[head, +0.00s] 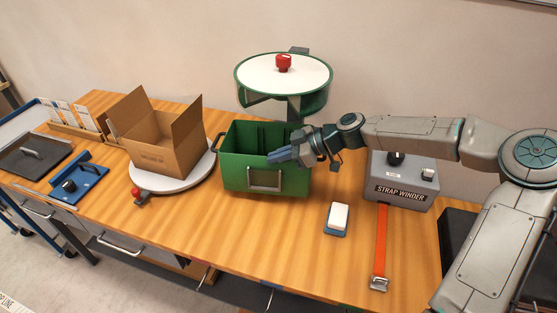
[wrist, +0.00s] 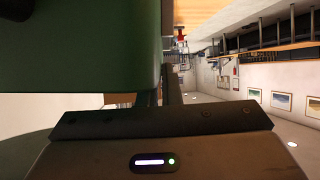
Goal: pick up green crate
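The green crate (head: 238,178) stands on the wooden workbench. Whether the fingers touch or clasp the rim is hard to tell. In the wrist view the crate's green wall (wrist: 80,50) fills the upper left, close to my gripper's dark body. The fingertips are mostly hidden there, so their opening does not show.
A cardboard box (head: 165,145) sits on a white turntable (head: 185,183) to the left. A round-topped green carousel (head: 265,78) stands behind the crate. The strap winder (head: 402,185), its orange strap (head: 382,240) and a small white-and-blue block (head: 337,219) lie to the right. Bench front is clear.

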